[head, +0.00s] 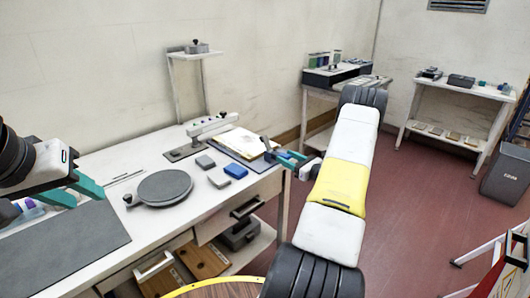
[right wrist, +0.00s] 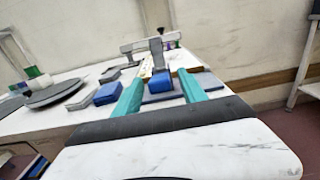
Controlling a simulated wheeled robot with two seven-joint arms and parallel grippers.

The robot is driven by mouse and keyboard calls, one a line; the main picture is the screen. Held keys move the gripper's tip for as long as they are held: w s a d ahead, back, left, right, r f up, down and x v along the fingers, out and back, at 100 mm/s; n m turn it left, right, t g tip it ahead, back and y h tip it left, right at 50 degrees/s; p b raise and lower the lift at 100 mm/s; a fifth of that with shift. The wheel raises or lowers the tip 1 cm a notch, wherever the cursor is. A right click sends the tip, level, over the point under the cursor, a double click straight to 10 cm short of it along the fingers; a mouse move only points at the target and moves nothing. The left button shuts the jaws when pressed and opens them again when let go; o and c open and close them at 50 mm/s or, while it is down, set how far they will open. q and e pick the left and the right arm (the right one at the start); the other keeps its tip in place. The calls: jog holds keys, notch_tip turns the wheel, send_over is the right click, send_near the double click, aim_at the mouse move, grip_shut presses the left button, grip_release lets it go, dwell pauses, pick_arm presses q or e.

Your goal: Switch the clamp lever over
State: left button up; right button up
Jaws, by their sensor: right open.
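My right gripper (head: 278,155) is open. Its teal fingers (right wrist: 160,95) lie to either side of the blue body in the right wrist view; I cannot tell whether they touch it. My left gripper (head: 90,204) is open and empty over the left part of the table.
The white table (head: 125,182) also holds a round grey plate (head: 165,187), a blue block (head: 236,171), grey blocks (head: 219,181) and a white arm on a stand (head: 210,125). A grey mat (head: 70,245) lies at the left. Other tables stand farther back.

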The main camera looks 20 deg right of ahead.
jog(key=shift+x, duration=0.95)
grip_shut()
dwell(0.7)
